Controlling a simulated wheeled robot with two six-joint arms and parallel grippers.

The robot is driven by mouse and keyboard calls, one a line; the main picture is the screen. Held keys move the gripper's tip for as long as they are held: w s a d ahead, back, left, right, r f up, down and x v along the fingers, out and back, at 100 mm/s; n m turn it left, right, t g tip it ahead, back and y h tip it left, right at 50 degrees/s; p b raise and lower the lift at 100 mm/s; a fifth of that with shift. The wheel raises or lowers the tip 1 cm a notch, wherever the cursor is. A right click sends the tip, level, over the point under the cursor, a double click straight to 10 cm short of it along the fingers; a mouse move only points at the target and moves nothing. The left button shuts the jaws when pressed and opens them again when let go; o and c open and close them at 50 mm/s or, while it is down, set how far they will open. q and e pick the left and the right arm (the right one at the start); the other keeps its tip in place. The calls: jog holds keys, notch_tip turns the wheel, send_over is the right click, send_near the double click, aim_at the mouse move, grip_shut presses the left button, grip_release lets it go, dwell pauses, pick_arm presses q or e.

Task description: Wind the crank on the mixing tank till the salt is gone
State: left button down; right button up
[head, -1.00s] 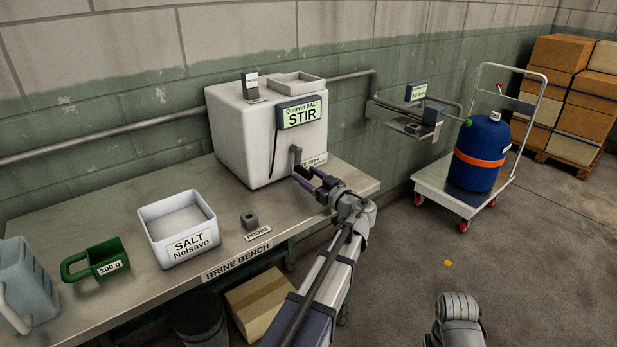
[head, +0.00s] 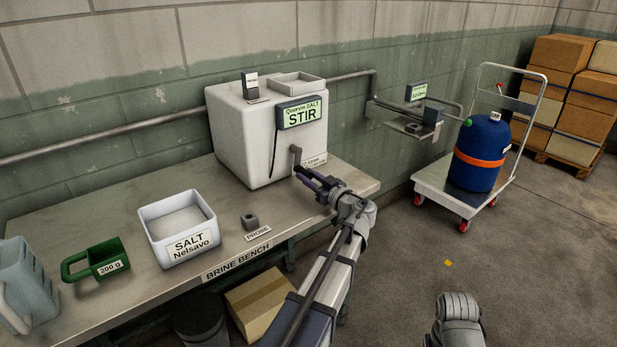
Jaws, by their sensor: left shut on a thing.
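The white mixing tank (head: 238,135) stands on the brine bench against the wall. Its display (head: 301,113) reads "STIR", with a smaller line ending in "SALT" above. A grey crank (head: 296,155) sticks out low on the tank's front face. My left gripper (head: 304,174) is at the crank's lower end, with its fingers closed on the crank's handle, which they mostly hide. The inside of the tank cannot be seen, so the salt in it is not visible. My right gripper is not in view; only a grey part of mine shows at the bottom.
On the bench (head: 115,219) are a white salt bin (head: 181,247), a green 200 g scoop (head: 97,263), a small grey probe block (head: 249,221) and a pale blue jug (head: 28,285). A trolley (head: 429,188) with a blue drum (head: 481,170) stands right on open floor.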

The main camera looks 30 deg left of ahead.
pick_arm(q)
jog(key=shift+s, duration=0.1)
jog(key=m, duration=0.1)
jog(key=s+m, duration=0.1)
jog(key=m, duration=0.2)
jog(key=shift+s+a+r+p, duration=0.3)
jog(key=shift+a+r+p, duration=0.05)
jog(key=shift+p, duration=0.05)
jog(key=m, duration=0.1)
jog(key=s+r+m+p, duration=0.1)
jog(key=m, duration=0.2)
jog(key=shift+s+a+r, duration=0.25)
jog(key=shift+s+a, duration=0.05)
jog(key=m, duration=0.1)
jog(key=r+m+p, duration=0.1)
jog(key=m, duration=0.1)
jog(key=s+r+m+p, duration=0.1)
jog(key=m, duration=0.1)
jog(key=shift+a, duration=0.2)
notch_tip(320, 180, up, 2)
jog(key=m+p, duration=0.3)
jog(key=m, duration=0.2)
notch_tip(320, 180, up, 5)
jog(key=m+p, duration=0.4)
jog(key=m, duration=1.2)
send_over(309, 172)
jog(key=shift+w, duration=0.1)
